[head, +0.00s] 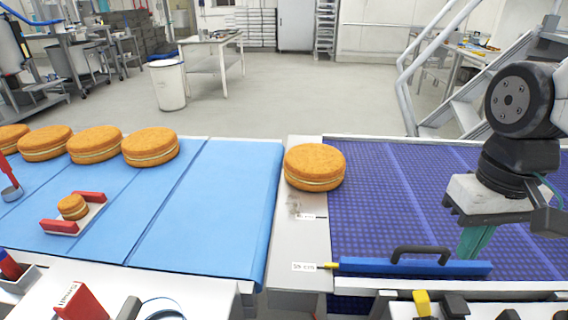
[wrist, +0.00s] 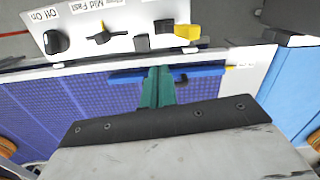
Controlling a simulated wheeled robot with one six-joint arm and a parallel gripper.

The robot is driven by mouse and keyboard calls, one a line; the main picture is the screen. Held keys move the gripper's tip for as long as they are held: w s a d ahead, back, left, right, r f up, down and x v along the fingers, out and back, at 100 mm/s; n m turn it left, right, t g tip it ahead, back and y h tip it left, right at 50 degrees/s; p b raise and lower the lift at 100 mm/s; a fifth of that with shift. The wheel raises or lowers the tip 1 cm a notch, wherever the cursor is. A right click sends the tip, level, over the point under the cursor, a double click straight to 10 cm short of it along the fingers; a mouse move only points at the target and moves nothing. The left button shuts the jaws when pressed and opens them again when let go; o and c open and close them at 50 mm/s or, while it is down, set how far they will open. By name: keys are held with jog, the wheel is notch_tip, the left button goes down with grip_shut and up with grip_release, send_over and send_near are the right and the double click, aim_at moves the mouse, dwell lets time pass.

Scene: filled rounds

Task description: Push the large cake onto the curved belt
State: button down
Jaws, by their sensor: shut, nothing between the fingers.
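A large round golden cake (head: 314,166) with a pale filling line sits on the grey plate (head: 309,238) between the light blue belt (head: 222,205) and the dark blue-purple belt (head: 390,190). It overlaps the dark belt's left edge. A blue bar with a dark handle (head: 412,266) lies along the front of the dark belt; it also shows in the wrist view (wrist: 208,72). My gripper (head: 474,244) has green fingers, shut and empty, near the bar's right part and right of its handle. In the wrist view the fingers (wrist: 157,88) overlap the bar; contact is unclear.
Several large cakes (head: 150,147) stand at the light blue belt's far left. A small cake (head: 73,206) sits on a small red-ended tray (head: 60,226). A panel with knobs and switches (wrist: 110,35) is at the front. The dark belt's middle is clear. Stair rails rise behind.

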jog(key=w+a+n+g, duration=0.1)
jog(key=w+a, duration=0.2)
jog(key=w, duration=0.3)
jog(key=w+a+n, duration=0.2)
jog(key=w+a, duration=0.2)
jog(key=w, duration=0.2)
jog(key=n, duration=1.1)
send_over(268, 170)
jog(key=s, duration=0.2)
jog(key=shift+t, duration=0.4)
jog(key=f, duration=0.9)
jog(key=shift+s+d+f, duration=0.15)
jog(key=shift+d+f, duration=0.2)
jog(key=shift+d, duration=0.05)
notch_tip(268, 170, up, 4)
jog(key=w+a+n, duration=0.1)
jog(key=w, duration=0.2)
jog(key=shift+n+t, duration=0.3)
jog(key=shift+n, duration=0.4)
jog(key=f, duration=1)
jog(key=shift+s+d+f, duration=0.1)
jog(key=shift+s+f, duration=0.2)
jog(key=shift+s, duration=0.05)
jog(key=shift+d+r, duration=0.15)
jog(key=shift+d, duration=1.7)
